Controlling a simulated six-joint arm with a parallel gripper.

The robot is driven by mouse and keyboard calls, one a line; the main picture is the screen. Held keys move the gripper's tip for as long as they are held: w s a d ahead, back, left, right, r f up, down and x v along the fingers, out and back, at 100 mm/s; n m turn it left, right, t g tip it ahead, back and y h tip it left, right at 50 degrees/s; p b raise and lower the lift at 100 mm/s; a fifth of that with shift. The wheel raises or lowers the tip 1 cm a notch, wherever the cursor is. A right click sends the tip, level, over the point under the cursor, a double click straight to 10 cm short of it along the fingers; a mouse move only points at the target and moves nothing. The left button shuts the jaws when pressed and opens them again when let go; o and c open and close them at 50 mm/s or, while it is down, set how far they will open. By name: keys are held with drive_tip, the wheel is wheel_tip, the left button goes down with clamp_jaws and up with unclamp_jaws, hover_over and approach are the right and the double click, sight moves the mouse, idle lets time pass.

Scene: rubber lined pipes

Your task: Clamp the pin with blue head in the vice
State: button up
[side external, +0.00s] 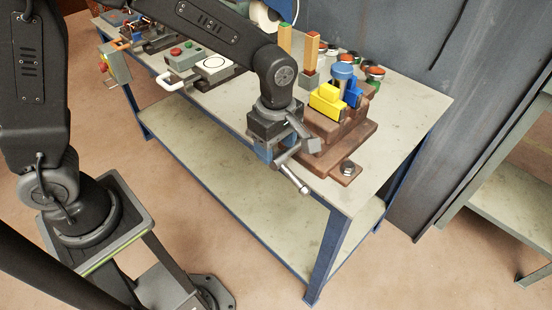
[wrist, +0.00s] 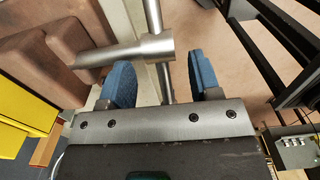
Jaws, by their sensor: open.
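The vice (side external: 345,150) is brown with a yellow jaw block (side external: 327,100) and a blue jaw block (side external: 353,92). The pin with blue head (side external: 343,71) stands upright at these jaws; whether both jaws touch it is hidden. My gripper (side external: 277,153) is at the front of the vice, by its grey metal handle (side external: 291,178). In the wrist view my gripper's two blue fingers (wrist: 162,80) are apart, with the handle bar (wrist: 165,82) running between them. The handle hub (wrist: 155,48) lies just beyond the fingertips. The brown vice body (wrist: 75,50) and yellow block (wrist: 22,95) show at left.
An orange block (side external: 313,52) and several small round pieces (side external: 374,73) stand behind the vice. The bench's right end (side external: 420,105) is clear.

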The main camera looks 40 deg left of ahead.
sight(276, 155)
wheel_tip(276, 155, down, 5)
drive_tip(key=shift+r, duration=0.1)
idle(0.3)
clamp_jaws()
idle(0.4)
